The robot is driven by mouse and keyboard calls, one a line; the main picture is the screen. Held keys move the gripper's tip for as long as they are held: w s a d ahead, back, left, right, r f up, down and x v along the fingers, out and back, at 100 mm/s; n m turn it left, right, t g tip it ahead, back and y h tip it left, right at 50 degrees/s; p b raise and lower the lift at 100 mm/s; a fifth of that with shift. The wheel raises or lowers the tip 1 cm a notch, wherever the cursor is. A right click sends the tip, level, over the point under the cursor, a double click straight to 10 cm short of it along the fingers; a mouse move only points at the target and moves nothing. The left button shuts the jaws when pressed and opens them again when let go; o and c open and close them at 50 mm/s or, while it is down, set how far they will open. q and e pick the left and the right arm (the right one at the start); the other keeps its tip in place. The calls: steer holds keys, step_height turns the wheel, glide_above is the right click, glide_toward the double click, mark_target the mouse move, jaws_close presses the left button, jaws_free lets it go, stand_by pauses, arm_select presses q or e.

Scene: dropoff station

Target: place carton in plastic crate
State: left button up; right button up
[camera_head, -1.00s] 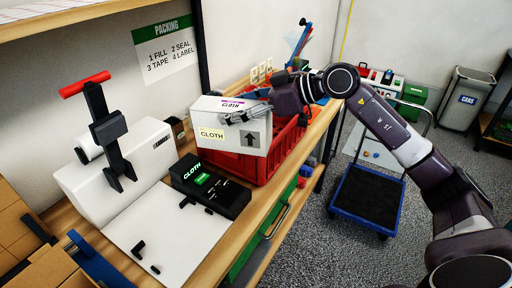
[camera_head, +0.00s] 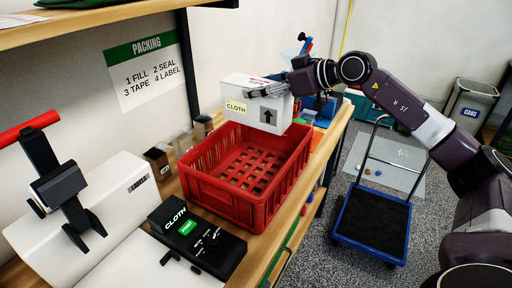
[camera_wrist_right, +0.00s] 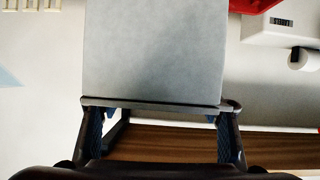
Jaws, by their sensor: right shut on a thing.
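The white carton (camera_head: 243,104) carries a CLOTH label and a black up arrow. My right gripper (camera_head: 268,91) is shut on it from the right side. The carton is held in the air above the far end of the red plastic crate (camera_head: 228,199), which stands on the wooden bench, open and empty. The left gripper is not in view.
A white machine with a red-handled lever (camera_head: 85,210) is at left. Small brown boxes (camera_head: 160,163) line the wall. A blue cart (camera_head: 372,222) stands on the floor at right.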

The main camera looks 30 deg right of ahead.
mark_target(258, 125)
steer(key=f, duration=0.5)
steer(key=shift+s+f, duration=0.1)
steer(key=shift+s, duration=0.1)
steer(key=f, duration=0.2)
steer(key=shift+w+f, duration=0.2)
steer(key=shift+f, duration=0.1)
step_height(258, 125, down, 3)
steer(key=shift+w+f, duration=0.1)
steer(key=shift+f, duration=0.5)
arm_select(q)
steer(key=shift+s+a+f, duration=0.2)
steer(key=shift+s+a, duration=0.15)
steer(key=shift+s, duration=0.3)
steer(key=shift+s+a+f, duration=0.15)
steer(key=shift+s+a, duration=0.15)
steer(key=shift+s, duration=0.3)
arm_select(e)
step_height(258, 125, down, 4)
steer(key=shift+f, duration=0.2)
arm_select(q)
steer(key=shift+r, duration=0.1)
arm_select(e)
steer(key=shift+f, duration=0.1)
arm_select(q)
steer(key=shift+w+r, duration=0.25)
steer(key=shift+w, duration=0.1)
arm_select(e)
steer(key=shift+f, duration=0.45)
